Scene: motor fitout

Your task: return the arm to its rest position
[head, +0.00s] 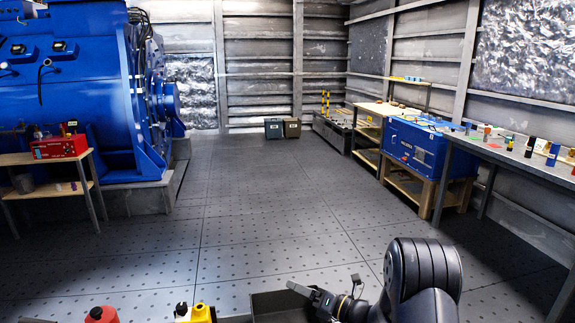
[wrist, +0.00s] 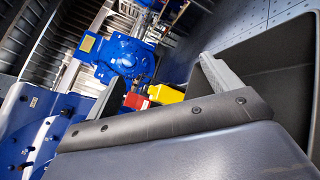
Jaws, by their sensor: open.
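My arm (head: 425,275) shows at the bottom right of the head view, with its dark rounded link bent up and over. My gripper (head: 312,292) points left, low over a dark open tray (head: 268,303) at the bottom edge. In the wrist view my gripper (wrist: 162,68) has its two grey fingers spread wide apart, with nothing between them. The dark tray also shows there at the right (wrist: 275,65), close beside the right finger. Part of the arm is cut off by the head view's lower edge.
A red item (head: 101,315) and a yellow item (head: 201,313) stand left of the tray. A big blue motor (head: 85,95) is at left, beside a small table (head: 45,157). A workbench (head: 500,155) and blue box (head: 415,145) line the right. The middle floor is clear.

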